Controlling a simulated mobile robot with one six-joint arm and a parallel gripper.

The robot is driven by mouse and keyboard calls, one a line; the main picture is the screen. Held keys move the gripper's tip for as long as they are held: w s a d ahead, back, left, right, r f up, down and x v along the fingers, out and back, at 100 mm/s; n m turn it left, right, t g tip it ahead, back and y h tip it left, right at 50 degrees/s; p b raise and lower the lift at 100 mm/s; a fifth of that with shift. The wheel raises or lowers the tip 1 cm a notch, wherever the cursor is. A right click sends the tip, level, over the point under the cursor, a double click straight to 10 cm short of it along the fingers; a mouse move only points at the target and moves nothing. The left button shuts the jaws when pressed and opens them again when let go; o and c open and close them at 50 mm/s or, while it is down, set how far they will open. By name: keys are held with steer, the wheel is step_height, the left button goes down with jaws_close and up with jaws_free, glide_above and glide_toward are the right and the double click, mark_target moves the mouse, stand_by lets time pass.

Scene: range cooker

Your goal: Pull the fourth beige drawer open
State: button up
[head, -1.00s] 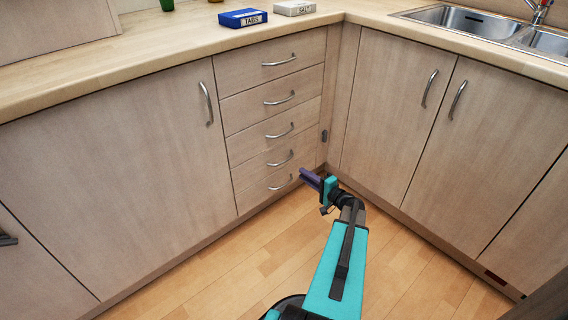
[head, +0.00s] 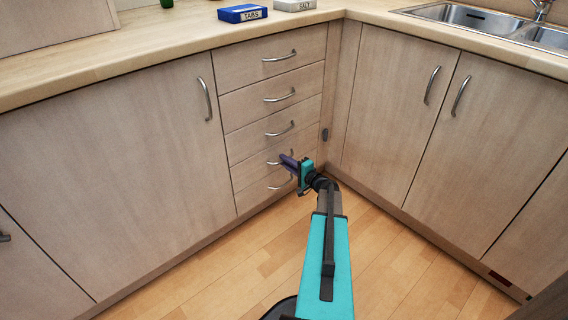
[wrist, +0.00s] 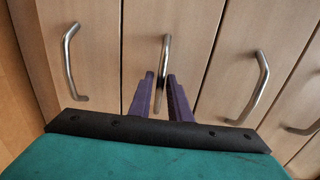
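The beige drawer stack stands left of the corner in the head view, its fronts looking flush and shut. The fourth drawer (head: 246,172), counted from the top, has a curved metal handle partly hidden by my gripper (head: 284,160). In the wrist view, turned sideways, that handle (wrist: 164,50) stands in the middle. My purple fingers (wrist: 161,78) lie one on each side of it, with the handle's lower end between them. The fingers look open, with no clear grip on the handle.
The fifth drawer's handle (wrist: 70,60) is left of my fingers and the third's (wrist: 250,88) right in the wrist view. Cupboard doors (head: 395,100) flank the corner at right. The wooden floor (head: 235,262) before the drawers is clear.

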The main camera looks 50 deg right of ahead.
steer(key=shift+w, duration=0.45)
jaws_close()
steer(key=shift+s, duration=0.1)
steer(key=s+a+b, duration=0.2)
steer(key=s+b, duration=0.1)
steer(key=s, duration=3.6)
steer(key=shift+s+a+b, duration=0.15)
steer(key=shift+a+b, duration=0.15)
steer(key=shift+a, duration=0.1)
jaws_free()
